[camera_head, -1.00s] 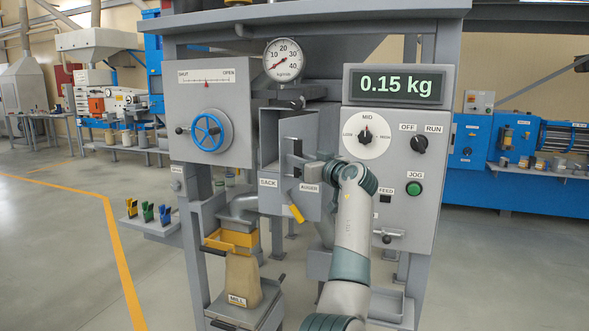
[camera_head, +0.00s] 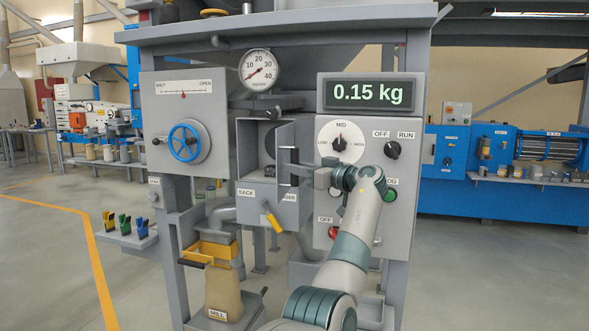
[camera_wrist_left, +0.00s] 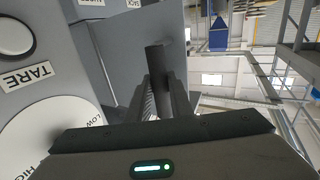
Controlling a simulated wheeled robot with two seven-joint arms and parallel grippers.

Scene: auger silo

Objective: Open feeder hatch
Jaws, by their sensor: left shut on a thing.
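The feeder hatch is a grey door (camera_head: 297,132) on the front of the feeder box (camera_head: 243,135). My left gripper (camera_head: 296,172) is shut on the dark upright bar handle (camera_head: 289,155) of the door. In the left wrist view, the fingers (camera_wrist_left: 158,95) close around the dark handle bar (camera_wrist_left: 155,58), with the grey door panel (camera_wrist_left: 120,50) beside it. My right gripper is not in view.
A control panel (camera_head: 325,140) with display, dial and buttons stands right of the hatch, close behind my left arm. A yellow-handled lever (camera_head: 272,218) hangs below the hatch. A blue handwheel (camera_head: 187,142) is on the left. A sack (camera_head: 222,290) stands lower left.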

